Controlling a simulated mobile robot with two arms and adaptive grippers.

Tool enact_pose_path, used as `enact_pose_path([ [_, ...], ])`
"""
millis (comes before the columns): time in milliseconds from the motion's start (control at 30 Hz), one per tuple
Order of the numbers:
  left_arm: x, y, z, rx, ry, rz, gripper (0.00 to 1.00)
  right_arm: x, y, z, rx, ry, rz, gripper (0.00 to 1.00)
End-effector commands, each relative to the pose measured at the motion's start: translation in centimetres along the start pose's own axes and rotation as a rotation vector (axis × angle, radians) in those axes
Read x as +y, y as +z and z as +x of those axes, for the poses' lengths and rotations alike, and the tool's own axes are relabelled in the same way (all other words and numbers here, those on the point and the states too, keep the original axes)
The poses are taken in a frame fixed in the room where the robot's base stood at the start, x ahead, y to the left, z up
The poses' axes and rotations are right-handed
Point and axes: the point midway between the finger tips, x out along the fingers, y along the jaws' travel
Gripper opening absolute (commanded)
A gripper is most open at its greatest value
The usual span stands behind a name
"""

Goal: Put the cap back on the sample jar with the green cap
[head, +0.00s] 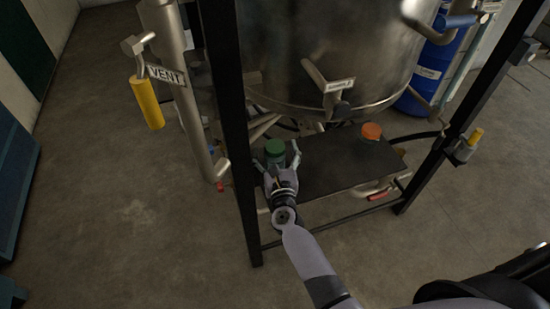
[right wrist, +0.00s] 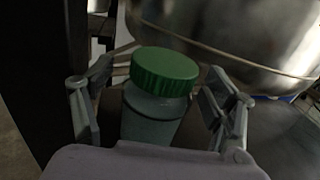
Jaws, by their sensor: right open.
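The sample jar (right wrist: 152,117) with the green cap stands on the dark shelf under the steel vessel. The green cap (head: 274,147) sits on top of the jar; it also shows in the right wrist view (right wrist: 164,70), looking slightly tilted against the jar. I cannot tell whether it is screwed down. My right gripper (head: 279,163) is open, with one finger on each side of the jar; its fingers also show in the right wrist view (right wrist: 160,108), apart from the jar. The jar's lower part is hidden behind the gripper. My left gripper is not in view.
A jar with an orange cap (head: 371,131) stands farther right on the shelf (head: 330,165). A black frame post (head: 232,130) rises close to the left of the gripper. The vessel (head: 330,50) hangs above, with a sample valve labelled on its front (head: 339,85).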

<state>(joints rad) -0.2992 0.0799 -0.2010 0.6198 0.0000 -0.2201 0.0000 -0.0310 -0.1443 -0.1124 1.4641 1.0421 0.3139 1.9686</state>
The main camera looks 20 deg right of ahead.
Motion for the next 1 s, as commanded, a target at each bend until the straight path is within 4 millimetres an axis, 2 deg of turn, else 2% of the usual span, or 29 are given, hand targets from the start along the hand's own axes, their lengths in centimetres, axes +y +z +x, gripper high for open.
enact_pose_path([
  [133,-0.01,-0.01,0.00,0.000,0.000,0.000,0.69,0.00,0.00,-0.03,0.000,0.000,0.000,0.79],
  [1000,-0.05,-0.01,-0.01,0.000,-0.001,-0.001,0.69,-0.01,0.06,-0.02,-0.001,-0.001,0.001,0.21],
])
